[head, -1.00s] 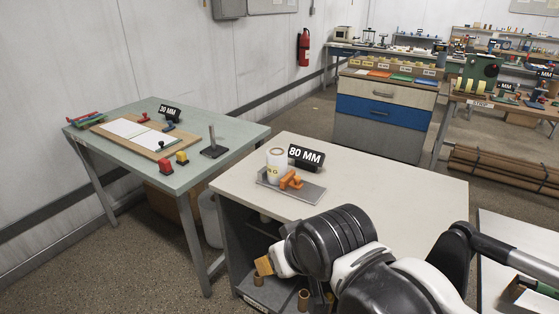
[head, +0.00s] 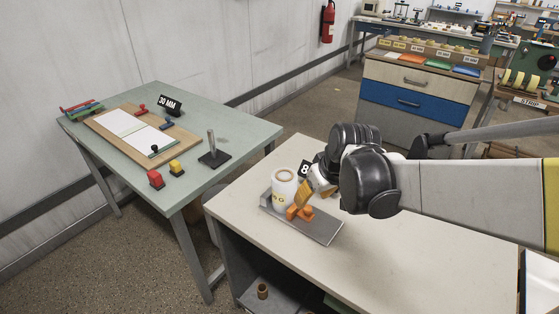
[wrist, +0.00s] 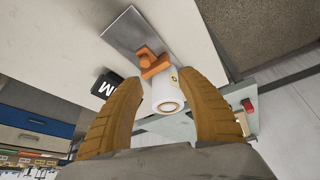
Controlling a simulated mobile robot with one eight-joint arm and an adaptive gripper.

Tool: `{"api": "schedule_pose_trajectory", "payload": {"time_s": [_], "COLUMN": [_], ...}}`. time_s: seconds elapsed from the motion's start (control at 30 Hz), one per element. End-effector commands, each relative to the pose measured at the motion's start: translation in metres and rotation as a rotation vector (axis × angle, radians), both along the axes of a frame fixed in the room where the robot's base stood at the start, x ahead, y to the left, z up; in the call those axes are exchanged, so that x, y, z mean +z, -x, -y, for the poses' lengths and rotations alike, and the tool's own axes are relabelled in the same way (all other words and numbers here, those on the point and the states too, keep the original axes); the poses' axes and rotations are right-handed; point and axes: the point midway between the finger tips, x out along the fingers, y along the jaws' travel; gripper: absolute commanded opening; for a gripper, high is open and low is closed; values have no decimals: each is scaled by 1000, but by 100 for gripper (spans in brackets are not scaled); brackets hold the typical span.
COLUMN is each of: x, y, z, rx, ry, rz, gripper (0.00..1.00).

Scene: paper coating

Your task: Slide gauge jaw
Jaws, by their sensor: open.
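The gauge stands on the pale near bench: a grey base plate (head: 318,228) with a white roll (head: 283,188) upright at its left end. The orange jaw (head: 299,208) sits on the plate beside the roll. In the wrist view the orange jaw (wrist: 153,62) lies between the roll (wrist: 168,92) and the bare grey plate (wrist: 127,30). My gripper (head: 322,188) is just right of the roll and jaw, near their height. In the wrist view its two tan fingers (wrist: 165,85) are open, apart, with the roll showing between them. Whether either finger touches anything is unclear.
The black 80 MM sign (head: 304,170) stands behind the gauge, partly hidden by my gripper. The bench top (head: 420,235) is clear to the right. A green table (head: 200,120) with a paper board, blocks and a 30 MM sign stands left. A drawer cabinet (head: 410,100) stands behind.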

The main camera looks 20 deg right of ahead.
Motion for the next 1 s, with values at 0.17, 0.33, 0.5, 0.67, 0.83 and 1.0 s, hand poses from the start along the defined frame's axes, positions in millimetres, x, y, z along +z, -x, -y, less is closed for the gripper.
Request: {"api": "schedule_pose_trajectory", "payload": {"time_s": [0.17, 0.33, 0.5, 0.67, 0.83, 1.0], "x": [-19, -32, -51, -82, -111, -128], "y": [-25, -32, -39, -51, -63, -71], "z": [29, 39, 38, 36, 33, 32], "rx": [39, 59, 63, 63, 63, 62], "ry": [-9, -14, -15, -14, -14, -13], "rz": [-34, -47, -48, -48, -47, -46], "gripper": [46, 46, 46, 46, 46, 46]}}
